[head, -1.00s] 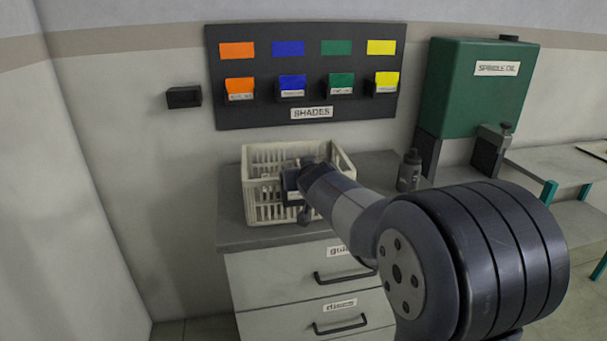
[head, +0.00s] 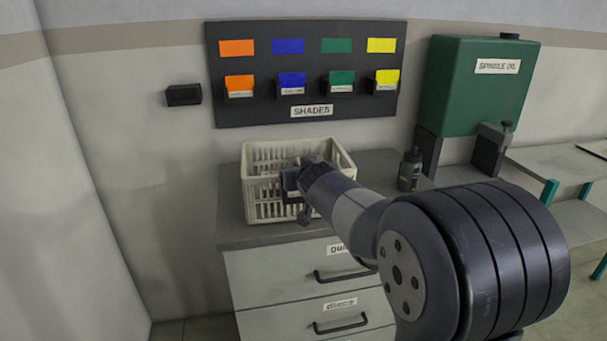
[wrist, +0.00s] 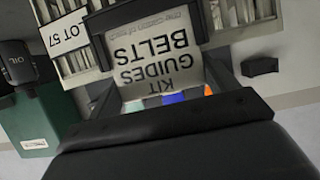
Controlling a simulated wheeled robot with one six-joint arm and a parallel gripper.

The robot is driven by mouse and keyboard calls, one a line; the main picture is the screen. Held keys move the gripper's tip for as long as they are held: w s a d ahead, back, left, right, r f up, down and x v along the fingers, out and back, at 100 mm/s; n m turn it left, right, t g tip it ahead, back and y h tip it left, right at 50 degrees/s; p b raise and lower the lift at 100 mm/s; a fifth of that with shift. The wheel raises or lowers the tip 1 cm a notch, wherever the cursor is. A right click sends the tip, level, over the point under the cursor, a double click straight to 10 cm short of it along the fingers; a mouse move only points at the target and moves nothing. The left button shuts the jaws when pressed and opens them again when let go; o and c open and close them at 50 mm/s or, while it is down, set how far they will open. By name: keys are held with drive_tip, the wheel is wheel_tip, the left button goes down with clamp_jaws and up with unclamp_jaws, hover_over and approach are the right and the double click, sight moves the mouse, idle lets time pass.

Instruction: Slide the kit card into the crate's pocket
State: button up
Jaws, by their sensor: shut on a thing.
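The kit card (wrist: 157,58) is pale with dark print reading KIT GUIDES BELTS, upside down in the wrist view. My gripper (head: 294,184) is shut on the card, at the front of the cream slatted crate (head: 262,203). The crate also shows in the wrist view (wrist: 75,66), behind the card, with a LOT 57 label (wrist: 69,41). The card's far end lies close to the crate wall near dark edges. I cannot tell whether it is inside the pocket. My wrist hides the card and pocket in the head view.
The crate stands on a grey-topped drawer cabinet (head: 232,232). A dark bottle (head: 410,171) and a green spindle oil tank (head: 470,95) are to the right. A shades board (head: 307,75) hangs on the wall behind. The cabinet top between crate and bottle is partly clear.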

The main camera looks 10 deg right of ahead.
drive_tip(key=o, duration=0.9)
drive_tip(key=v, duration=1)
drive_tip(key=shift+s+r+p, duration=0.2)
drive_tip(key=shift+s+p, duration=0.1)
drive_tip(key=shift+s, duration=0.05)
